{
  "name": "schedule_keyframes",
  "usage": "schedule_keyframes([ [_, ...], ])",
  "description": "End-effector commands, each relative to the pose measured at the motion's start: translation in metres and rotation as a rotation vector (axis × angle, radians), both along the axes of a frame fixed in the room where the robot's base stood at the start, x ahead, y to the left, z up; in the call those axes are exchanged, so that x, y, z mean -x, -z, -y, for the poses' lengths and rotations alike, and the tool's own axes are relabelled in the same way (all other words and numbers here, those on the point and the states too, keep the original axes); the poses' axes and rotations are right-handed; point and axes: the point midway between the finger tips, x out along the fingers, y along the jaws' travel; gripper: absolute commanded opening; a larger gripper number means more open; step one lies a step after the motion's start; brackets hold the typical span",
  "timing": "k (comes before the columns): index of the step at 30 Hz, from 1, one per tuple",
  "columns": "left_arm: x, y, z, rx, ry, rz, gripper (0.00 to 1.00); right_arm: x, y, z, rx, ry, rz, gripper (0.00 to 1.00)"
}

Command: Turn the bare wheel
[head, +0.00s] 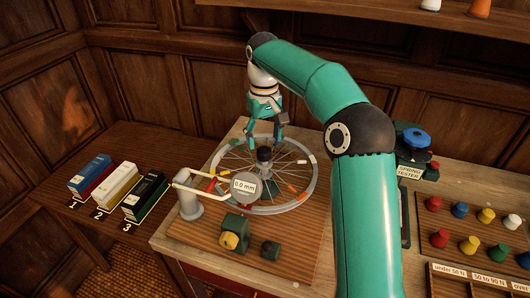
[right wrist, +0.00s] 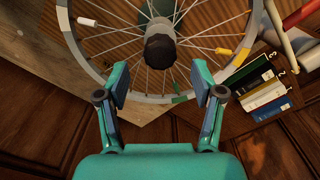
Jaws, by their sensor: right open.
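My right gripper (head: 275,139) is over the far edge of the wheel. In the right wrist view its open fingers (right wrist: 162,92) are apart with nothing held, and the rim (right wrist: 150,98) passes beyond them. Whether the fingers touch the wheel I cannot tell. My left gripper is not in view.
Three numbered books or boxes (head: 118,185) stand on the left table. A green block with a yellow knob (head: 229,240) sits on the near board. A spring tester (head: 409,171) and a rack of coloured pegs (head: 469,245) are at the right. My right arm crosses above the bench.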

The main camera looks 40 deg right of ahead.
Motion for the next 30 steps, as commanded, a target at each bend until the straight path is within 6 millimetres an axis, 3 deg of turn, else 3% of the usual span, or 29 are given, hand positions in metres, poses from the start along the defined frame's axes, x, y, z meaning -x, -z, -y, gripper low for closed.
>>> schedule_keyframes([
  [3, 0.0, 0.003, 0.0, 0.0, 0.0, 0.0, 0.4, 0.001, 0.021, 0.0, -0.001, -0.001, -0.004, 0.67],
  [9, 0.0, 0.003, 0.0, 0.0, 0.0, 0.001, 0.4, 0.0, 0.038, -0.001, 0.0, -0.001, -0.001, 0.67],
  [20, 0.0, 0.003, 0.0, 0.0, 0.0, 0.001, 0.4, 0.0, 0.042, -0.001, 0.0, -0.001, 0.0, 0.66],
  [30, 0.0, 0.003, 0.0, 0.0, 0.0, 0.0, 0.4, 0.0, 0.042, -0.001, -0.001, -0.001, 0.0, 0.09],
])
